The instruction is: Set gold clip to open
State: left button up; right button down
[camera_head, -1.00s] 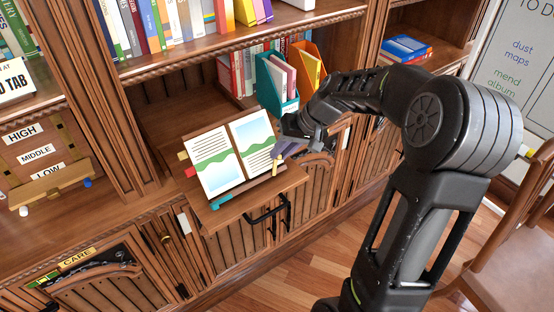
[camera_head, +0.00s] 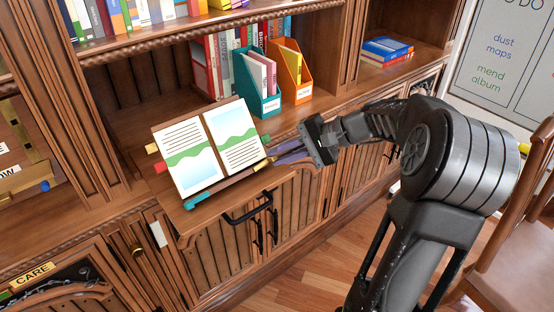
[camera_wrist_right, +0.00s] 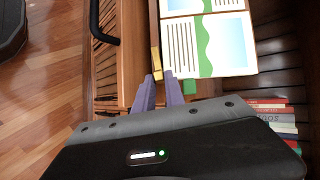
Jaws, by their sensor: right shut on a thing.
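The gold clip (camera_head: 261,165) is a small gold bar at the right end of the ledge under an open book (camera_head: 212,148), which leans on a wooden stand. In the right wrist view the gold clip (camera_wrist_right: 156,61) lies along the book's edge, at my fingertips. My right gripper (camera_head: 272,158) has purple fingers and comes in from the right. In its wrist view the right gripper (camera_wrist_right: 159,77) is closed on the clip's end, with a narrow gap between the tips. My left gripper is not in view.
A teal clip (camera_head: 198,200) sits at the ledge's left end. Coloured tabs stick out beside the book. Teal (camera_head: 261,95) and orange (camera_head: 296,75) file holders stand behind. A black handle (camera_head: 246,213) projects below the stand. A chair (camera_head: 510,235) stands at the right.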

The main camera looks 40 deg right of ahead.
jog(key=shift+s+f+m+t+b, duration=0.3)
jog(key=shift+f+m+t+b, duration=0.1)
jog(key=shift+m+b, duration=0.35)
jog(key=c, duration=1.4)
grip_release()
